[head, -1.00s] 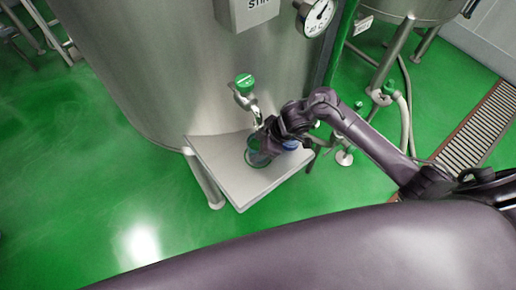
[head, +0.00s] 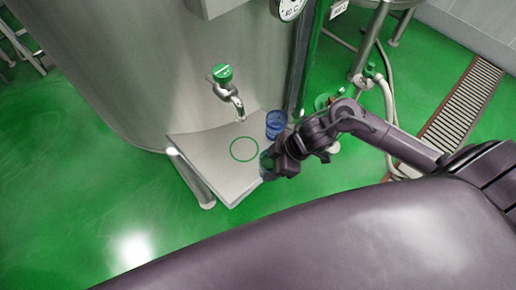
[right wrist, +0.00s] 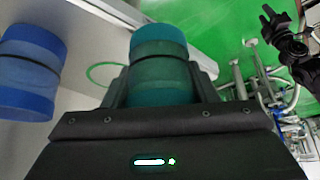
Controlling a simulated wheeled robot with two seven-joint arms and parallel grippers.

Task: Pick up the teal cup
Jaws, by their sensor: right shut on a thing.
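The teal cup (right wrist: 160,62) is between the fingers of my right gripper (right wrist: 162,85) in the right wrist view, and the gripper is shut on it. In the head view my right gripper (head: 272,162) is at the right front edge of the steel shelf (head: 205,160). There the teal cup (head: 265,161) is mostly hidden by the gripper, with only a sliver showing. A green ring (head: 244,149) is marked on the shelf, and nothing stands in it.
A blue cup (head: 276,122) stands at the shelf's back right; it also shows in the right wrist view (right wrist: 28,75). A tap with a green knob (head: 222,74) juts from the steel tank (head: 150,70) above the shelf. Pipes and a hose (head: 388,100) are to the right.

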